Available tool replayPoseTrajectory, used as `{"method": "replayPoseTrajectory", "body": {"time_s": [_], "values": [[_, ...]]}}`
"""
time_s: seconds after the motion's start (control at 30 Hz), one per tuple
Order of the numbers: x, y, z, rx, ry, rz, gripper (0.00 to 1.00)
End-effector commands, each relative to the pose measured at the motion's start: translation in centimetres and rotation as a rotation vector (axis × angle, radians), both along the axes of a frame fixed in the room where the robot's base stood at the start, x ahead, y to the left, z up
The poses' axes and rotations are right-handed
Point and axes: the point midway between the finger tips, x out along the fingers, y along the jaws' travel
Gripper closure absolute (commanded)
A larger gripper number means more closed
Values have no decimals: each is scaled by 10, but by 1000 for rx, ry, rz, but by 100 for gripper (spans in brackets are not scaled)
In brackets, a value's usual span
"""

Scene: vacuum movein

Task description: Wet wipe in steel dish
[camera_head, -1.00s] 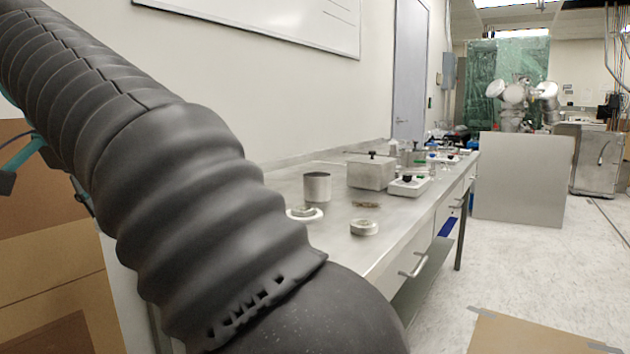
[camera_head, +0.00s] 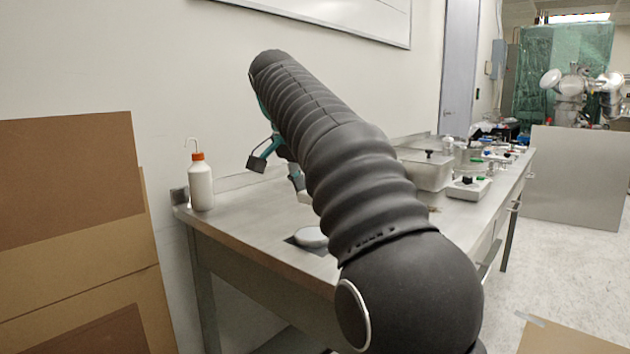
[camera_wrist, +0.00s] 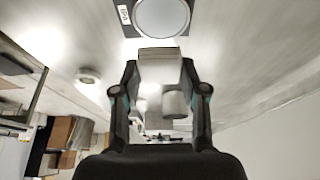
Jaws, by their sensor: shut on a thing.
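My gripper (camera_wrist: 159,75) is shut on a pale folded wipe (camera_wrist: 160,55), which spans the gap between its two fingertips. A round dish (camera_wrist: 162,16) with a pale inside and metal-looking rim shows just beyond the wipe in the wrist view, beside a small label on a dark patch. This dish also shows on the bench in the head view (camera_head: 312,237). The wipe appears above the bench and close to the dish; I cannot tell the exact gap. In the head view my arm hides part of the bench, and the gripper is seen only in part.
A white bottle with an orange cap (camera_head: 200,183) stands at the bench's left end. A lidded metal box (camera_head: 425,170) and a white device (camera_head: 468,188) stand farther right. A grey cylinder (camera_wrist: 175,104) shows behind the fingers. Brown boards (camera_head: 70,220) lean at left.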

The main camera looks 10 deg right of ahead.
Motion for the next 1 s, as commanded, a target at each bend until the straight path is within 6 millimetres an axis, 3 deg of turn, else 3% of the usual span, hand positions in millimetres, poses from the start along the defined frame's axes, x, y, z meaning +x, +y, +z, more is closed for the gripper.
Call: {"method": "replayPoseTrajectory", "body": {"time_s": [0.23, 0.6, 1.0], "values": [[6, -4, -13, -1, 1, 1, 85], [6, -4, -51, 0, 0, 1, 85], [6, -3, -62, 0, 0, 1, 85]]}}
